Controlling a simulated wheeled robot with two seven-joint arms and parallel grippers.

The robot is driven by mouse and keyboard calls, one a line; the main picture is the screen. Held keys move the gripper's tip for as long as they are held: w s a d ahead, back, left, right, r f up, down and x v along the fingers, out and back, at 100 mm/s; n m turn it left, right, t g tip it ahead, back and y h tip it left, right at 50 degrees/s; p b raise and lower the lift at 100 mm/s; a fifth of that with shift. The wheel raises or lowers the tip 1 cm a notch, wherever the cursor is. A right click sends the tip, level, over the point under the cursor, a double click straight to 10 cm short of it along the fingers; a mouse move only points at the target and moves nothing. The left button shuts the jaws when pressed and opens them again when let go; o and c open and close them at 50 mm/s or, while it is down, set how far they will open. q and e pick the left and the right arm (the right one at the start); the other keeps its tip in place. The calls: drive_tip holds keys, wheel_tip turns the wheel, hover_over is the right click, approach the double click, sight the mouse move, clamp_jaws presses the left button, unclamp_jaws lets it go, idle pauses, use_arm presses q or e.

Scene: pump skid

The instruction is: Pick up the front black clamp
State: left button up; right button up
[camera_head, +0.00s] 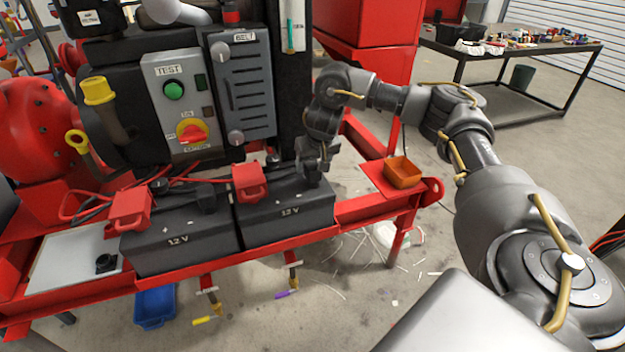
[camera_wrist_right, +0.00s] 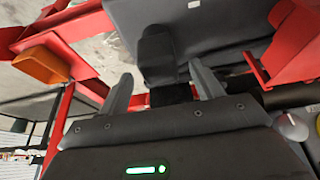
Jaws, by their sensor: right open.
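My right gripper (camera_head: 315,168) is over the right end of the right 12 V battery (camera_head: 285,218), fingers pointing down. In the right wrist view its two fingers (camera_wrist_right: 162,82) are open, with a black clamp (camera_wrist_right: 157,52) between and just beyond them. I see no finger closed on it. In the head view the gripper mostly hides this clamp. Another black clamp (camera_head: 207,197) sits on the left 12 V battery (camera_head: 180,240). I cannot tell from position alone which is called front. My left gripper is not in view.
Red clamps sit on the left battery (camera_head: 130,208) and right battery (camera_head: 250,182). A grey control box (camera_head: 180,105) and a belt cover (camera_head: 240,90) rise behind the batteries. An orange tray (camera_head: 403,173) stands on the red frame to the right. A blue bin (camera_head: 154,306) is below.

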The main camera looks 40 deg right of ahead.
sight(313, 165)
drive_tip(key=x, duration=0.3)
drive_tip(key=shift+f, duration=0.25)
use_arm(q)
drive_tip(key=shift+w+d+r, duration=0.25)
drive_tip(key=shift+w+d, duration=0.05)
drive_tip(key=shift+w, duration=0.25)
use_arm(e)
drive_tip(key=c, duration=1.2)
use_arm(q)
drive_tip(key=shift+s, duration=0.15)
use_arm(e)
drive_tip(key=shift+r, duration=0.1)
drive_tip(key=shift+c, duration=0.2)
